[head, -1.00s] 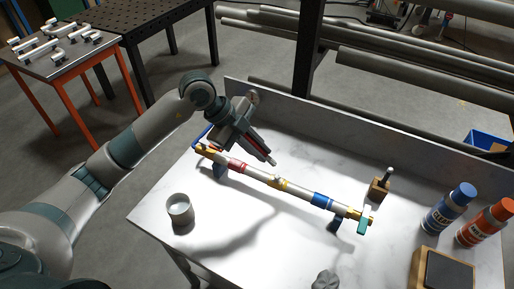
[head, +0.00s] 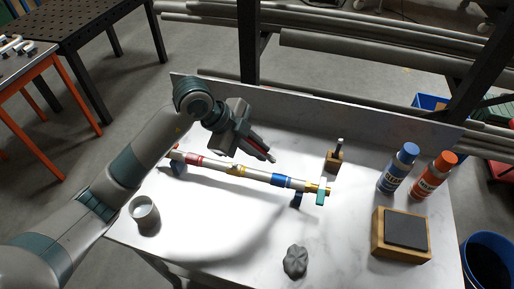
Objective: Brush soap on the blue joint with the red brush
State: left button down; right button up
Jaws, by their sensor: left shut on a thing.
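A long pale pipe lies across the white bench, with a red band (head: 194,160), a yellow joint (head: 236,170) and a blue joint (head: 282,181) toward its right end. My left gripper (head: 259,150) is above and behind the pipe, shut on a slim thing with red on it, seemingly the red brush (head: 270,157). Its tip points down and right, just behind the blue joint in the picture; a gap seems to remain, but height is hard to judge. A grey cup (head: 145,216) stands at the bench's left; its contents are unclear. My right gripper is not in view.
A wooden block with an upright peg (head: 335,160) stands behind the pipe's right end. A blue bottle (head: 394,175), an orange bottle (head: 430,181) and a wooden box with a dark pad (head: 377,244) are at right. A grey lump (head: 295,262) lies in front.

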pick_arm(q)
jog(key=shift+f+b, duration=0.55)
jog(key=shift+f, duration=0.15)
notch_tip(320, 180, down, 4)
jog(key=b, duration=0.3)
jog(key=shift+f+b, duration=0.2)
jog(key=shift+b, duration=0.15)
jog(key=shift+f, duration=0.4)
jog(key=shift+d, duration=0.1)
dwell(0.4)
jog(key=shift+s+d+r, duration=0.1)
jog(key=shift+s+d, duration=0.05)
jog(key=shift+d, duration=0.45)
